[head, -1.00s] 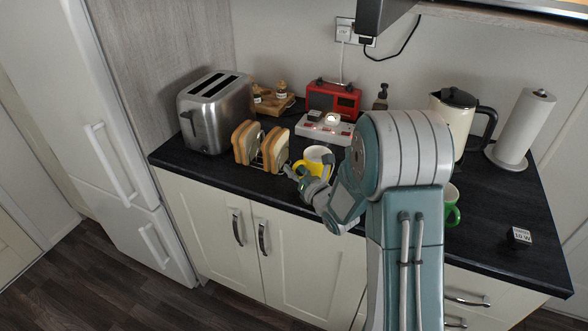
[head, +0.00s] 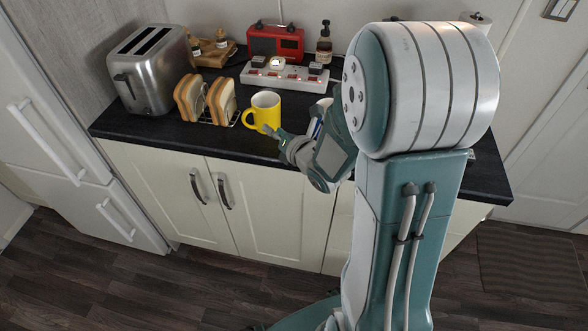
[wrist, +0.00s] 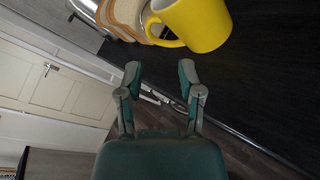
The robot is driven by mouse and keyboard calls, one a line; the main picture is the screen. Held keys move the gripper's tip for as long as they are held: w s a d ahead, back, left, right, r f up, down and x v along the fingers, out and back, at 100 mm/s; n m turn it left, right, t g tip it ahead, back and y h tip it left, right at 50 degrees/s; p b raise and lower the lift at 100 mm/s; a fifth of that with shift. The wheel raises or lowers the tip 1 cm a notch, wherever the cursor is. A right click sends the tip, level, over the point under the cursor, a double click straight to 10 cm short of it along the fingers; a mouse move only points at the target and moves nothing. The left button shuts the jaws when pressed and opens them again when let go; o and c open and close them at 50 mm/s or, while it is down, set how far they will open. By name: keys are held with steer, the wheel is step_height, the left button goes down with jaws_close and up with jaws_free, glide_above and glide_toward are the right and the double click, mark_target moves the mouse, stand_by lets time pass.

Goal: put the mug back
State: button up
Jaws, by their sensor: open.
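A yellow mug (head: 264,111) stands upright on the dark worktop, just right of the toast rack, with its handle toward the left. It also shows at the top of the wrist view (wrist: 196,22), with its handle at lower left. My gripper (head: 277,138) is in front of the mug, near the worktop's front edge. In the wrist view my gripper (wrist: 160,75) has its two fingers spread apart with nothing between them. The mug lies beyond the fingertips, apart from them in that view. My arm hides the right part of the worktop.
A rack with bread slices (head: 206,101) stands left of the mug, beside a steel toaster (head: 150,70). Behind are a white power strip (head: 284,76), a red radio (head: 275,42), a dark bottle (head: 324,44) and a wooden board (head: 214,55). Cupboard doors (head: 250,205) lie below the worktop edge.

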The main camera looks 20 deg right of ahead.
steer(key=s+r+m+g+h, duration=0.5)
steer(key=s+r+m, duration=0.3)
steer(key=m, duration=0.9)
steer(key=s+a+r+m+g, duration=0.1)
steer(key=s+a+m+g, duration=0.1)
steer(key=s+m, duration=0.5)
steer(key=s+a+r+m+g+y, duration=0.1)
steer(key=s+a+m+g, duration=0.1)
steer(key=s+m, duration=0.4)
steer(key=s, duration=0.3)
steer(key=shift+s+a+r+m+g, duration=0.2)
steer(key=shift+s+r+m+g, duration=0.05)
steer(key=shift+s+m+g, duration=0.15)
steer(key=shift+d, duration=0.1)
